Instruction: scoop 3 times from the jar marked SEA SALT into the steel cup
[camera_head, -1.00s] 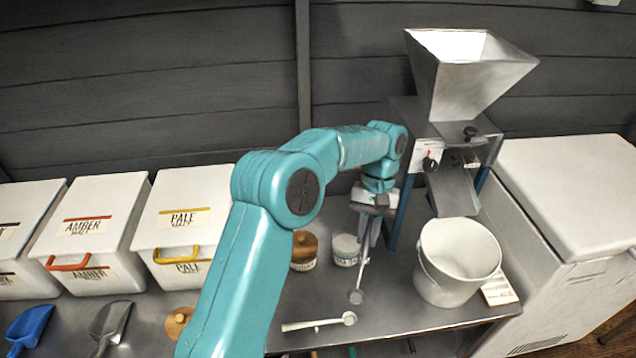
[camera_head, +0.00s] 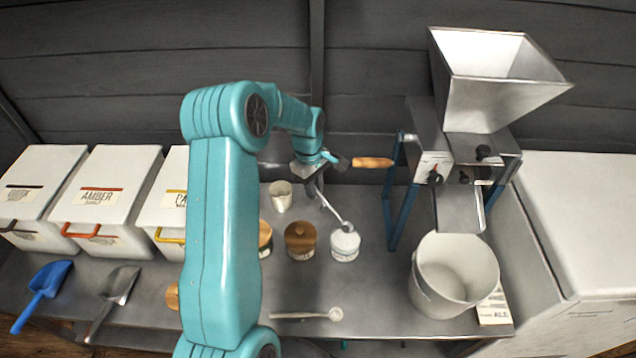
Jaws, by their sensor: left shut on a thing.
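My left gripper (camera_head: 312,182) is shut on a thin grey scoop (camera_head: 332,209) that slants down to the right. The scoop's bowl end is at the mouth of a small open white jar (camera_head: 344,250); I cannot tell whether it is inside or just above. The jar's label is too small to read. The steel cup (camera_head: 280,196) stands behind the jars, left of my gripper. A jar with a brown wooden lid (camera_head: 300,240) stands left of the open jar. Another lidded jar (camera_head: 265,236) is partly hidden by my arm. My right gripper is not in view.
A white bucket (camera_head: 430,284) stands at right below the steel mill (camera_head: 432,160). A pale spoon (camera_head: 308,315) lies near the bench's front edge. A wooden handle (camera_head: 372,163) shows behind my gripper. Malt bins (camera_head: 110,180) and blue (camera_head: 45,283) and steel scoops (camera_head: 118,285) are at left.

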